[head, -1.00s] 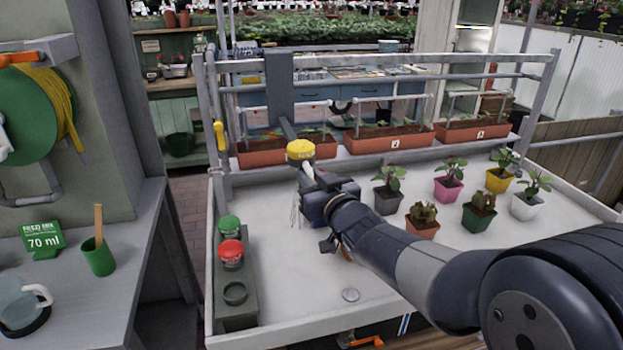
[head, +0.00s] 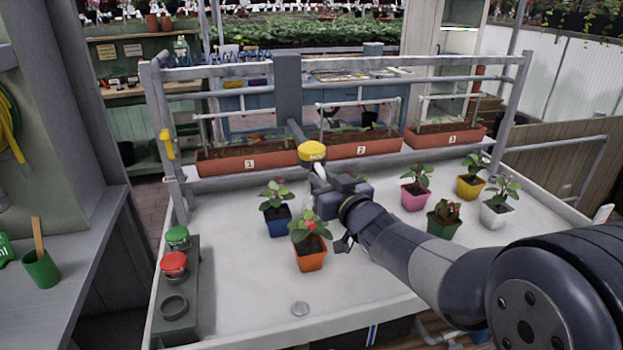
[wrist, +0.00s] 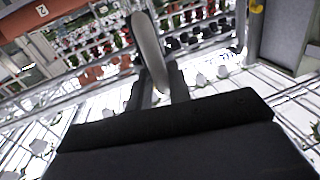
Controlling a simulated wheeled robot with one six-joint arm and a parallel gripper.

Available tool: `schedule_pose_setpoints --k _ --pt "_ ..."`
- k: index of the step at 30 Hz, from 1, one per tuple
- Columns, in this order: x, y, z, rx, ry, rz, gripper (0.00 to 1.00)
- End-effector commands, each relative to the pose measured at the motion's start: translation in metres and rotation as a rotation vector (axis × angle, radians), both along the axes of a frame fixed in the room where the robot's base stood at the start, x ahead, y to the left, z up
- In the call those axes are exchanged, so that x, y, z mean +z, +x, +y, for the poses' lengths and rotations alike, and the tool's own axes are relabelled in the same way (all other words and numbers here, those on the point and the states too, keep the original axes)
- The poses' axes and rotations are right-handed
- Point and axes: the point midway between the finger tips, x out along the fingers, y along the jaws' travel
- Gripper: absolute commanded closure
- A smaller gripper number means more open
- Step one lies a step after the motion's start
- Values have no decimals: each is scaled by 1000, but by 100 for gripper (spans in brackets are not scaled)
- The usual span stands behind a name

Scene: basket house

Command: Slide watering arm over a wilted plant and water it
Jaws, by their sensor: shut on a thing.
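The watering arm hangs from a grey carriage (head: 288,85) on the rail, with a yellow head (head: 312,151) and a pale handle, which shows in the wrist view (wrist: 150,50). My gripper (head: 318,180) is shut on the handle. Upright leafy plants stand in a blue pot (head: 278,222) and a front orange pot (head: 310,258), left of and below my gripper. A low, drooping brownish plant sits in a green pot (head: 444,228), right of my arm. My arm hides part of the table.
Pink (head: 414,200), yellow (head: 469,188) and white (head: 495,214) pots stand at right. A box with green (head: 177,237) and red (head: 173,264) buttons is at left. Orange planters (head: 247,160) line the back.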

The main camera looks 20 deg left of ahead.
Motion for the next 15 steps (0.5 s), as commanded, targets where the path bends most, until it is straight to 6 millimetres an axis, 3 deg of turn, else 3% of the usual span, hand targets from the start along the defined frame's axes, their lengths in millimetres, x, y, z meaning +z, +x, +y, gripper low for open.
schedule_pose_setpoints --k 15 --pt "4 69 -113 -5 -2 1 100"
